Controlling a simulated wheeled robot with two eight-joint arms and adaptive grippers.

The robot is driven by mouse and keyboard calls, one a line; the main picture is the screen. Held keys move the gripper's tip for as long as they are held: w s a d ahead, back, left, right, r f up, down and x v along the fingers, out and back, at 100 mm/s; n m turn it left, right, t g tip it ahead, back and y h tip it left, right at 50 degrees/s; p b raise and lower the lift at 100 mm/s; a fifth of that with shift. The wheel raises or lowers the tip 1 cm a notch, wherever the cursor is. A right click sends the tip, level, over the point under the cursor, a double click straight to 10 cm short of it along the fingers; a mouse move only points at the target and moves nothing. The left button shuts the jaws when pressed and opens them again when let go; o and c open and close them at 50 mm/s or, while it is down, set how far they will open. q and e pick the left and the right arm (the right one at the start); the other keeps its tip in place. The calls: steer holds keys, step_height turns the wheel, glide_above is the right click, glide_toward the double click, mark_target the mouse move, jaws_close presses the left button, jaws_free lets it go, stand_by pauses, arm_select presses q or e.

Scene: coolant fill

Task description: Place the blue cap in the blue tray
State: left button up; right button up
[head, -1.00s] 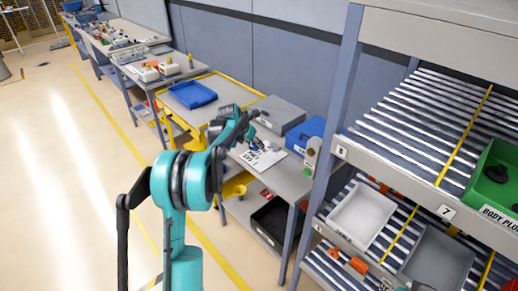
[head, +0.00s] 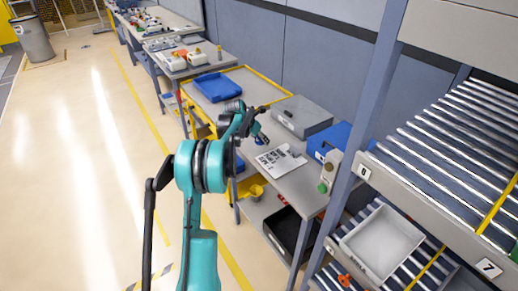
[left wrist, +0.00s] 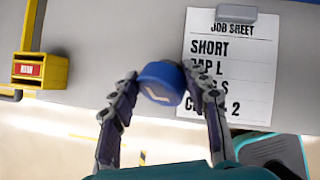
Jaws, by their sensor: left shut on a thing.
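The blue cap (left wrist: 160,82) is between the fingertips of my left gripper (left wrist: 160,88) in the left wrist view. The gripper is shut on it, and a pale mark shows on the cap's side. In the head view my left gripper (head: 262,136) is over the bench, close to the job sheet (head: 280,159); the cap is too small there to make out clearly. The blue tray (head: 217,88) lies on the yellow-edged grey table, beyond the gripper and to its left. My right gripper is not in view.
A grey box (head: 302,117) and a blue box (head: 332,140) stand at the back of the bench. A roller rack (head: 450,140) stands at the right. A yellow holder with a red label (left wrist: 40,71) shows left in the wrist view.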

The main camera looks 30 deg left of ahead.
mark_target(258, 152)
arm_select(q)
steer(key=shift+s+a+f, duration=0.1)
steer(key=shift+a+f, duration=0.15)
steer(key=shift+a, duration=0.1)
steer(key=shift+f, duration=0.2)
step_height(258, 152, down, 4)
steer(key=shift+r+b, duration=0.15)
steer(key=shift+b, duration=0.6)
steer(key=shift+r, duration=0.1)
steer(key=o, duration=1)
steer(key=shift+c, duration=0.2)
